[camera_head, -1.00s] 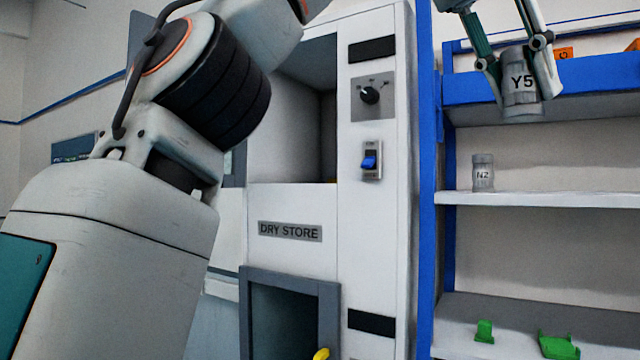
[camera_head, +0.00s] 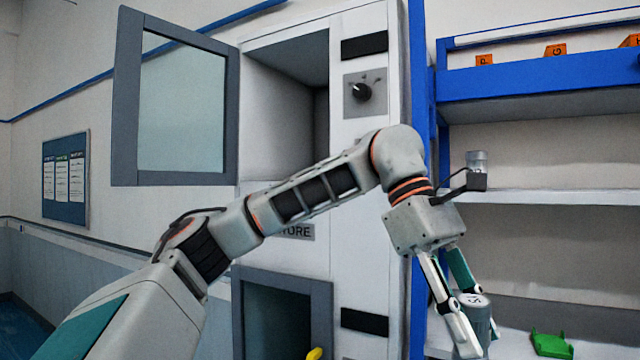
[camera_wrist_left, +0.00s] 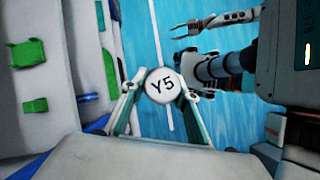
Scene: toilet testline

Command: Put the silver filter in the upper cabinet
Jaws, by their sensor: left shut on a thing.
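The silver canister marked Y5 (camera_head: 477,312) is held by my left gripper (camera_head: 470,322) at the lower right of the head view, pointing down in front of the shelves. In the left wrist view its round pale lid (camera_wrist_left: 162,85) sits between the two fingers, which are shut on it. The upper cabinet (camera_head: 284,110) is the open, empty-looking compartment above the DRY STORE label. Its glazed door (camera_head: 182,100) is swung wide to the left. My right gripper (camera_wrist_left: 178,31) shows small at the top of the left wrist view, with its fingers apart.
A green part (camera_head: 552,345) lies on the lower shelf. The lower cabinet door (camera_head: 283,315) has a yellow handle. A knob panel (camera_head: 365,94) is beside the upper opening.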

